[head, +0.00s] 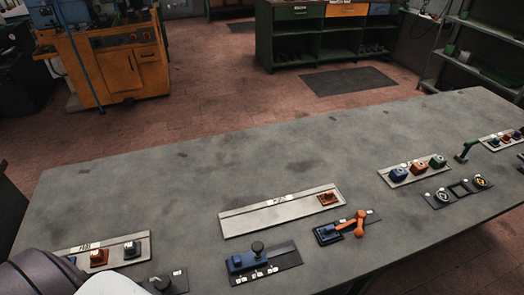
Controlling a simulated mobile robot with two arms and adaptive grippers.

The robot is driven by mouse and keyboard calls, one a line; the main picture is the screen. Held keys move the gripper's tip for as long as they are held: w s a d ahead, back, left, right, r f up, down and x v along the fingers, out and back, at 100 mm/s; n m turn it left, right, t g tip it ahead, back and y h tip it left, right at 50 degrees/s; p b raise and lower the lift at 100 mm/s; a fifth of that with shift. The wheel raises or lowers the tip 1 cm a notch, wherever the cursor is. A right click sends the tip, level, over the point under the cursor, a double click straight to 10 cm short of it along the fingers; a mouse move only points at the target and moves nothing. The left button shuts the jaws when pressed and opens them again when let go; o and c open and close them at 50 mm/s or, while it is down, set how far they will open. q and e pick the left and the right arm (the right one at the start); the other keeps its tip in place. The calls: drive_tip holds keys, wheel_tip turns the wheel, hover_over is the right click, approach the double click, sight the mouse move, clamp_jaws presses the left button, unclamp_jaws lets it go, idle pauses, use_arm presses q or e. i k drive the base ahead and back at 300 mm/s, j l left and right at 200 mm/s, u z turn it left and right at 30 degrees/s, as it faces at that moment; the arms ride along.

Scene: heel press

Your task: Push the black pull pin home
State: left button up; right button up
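A black round knob (257,247) stands up from a blue block (243,262) on a dark plate with several small white labels, at the front middle of the grey table. It looks like the black pull pin, but I cannot tell for sure or see how far in it sits. Another black knob (161,283) sits on a small dark plate at the lower left. Part of my own arm shows in the bottom left corner. Neither of my grippers is in view.
An orange lever (358,224) on a blue base stands right of the knob. Behind lies a long pale panel (270,215) with an orange block at its right end. More panels with coloured blocks (419,167) stand farther right. The table's (200,165) far half is clear.

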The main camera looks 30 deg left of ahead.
sight(257, 247)
drive_tip(key=u, duration=0.95)
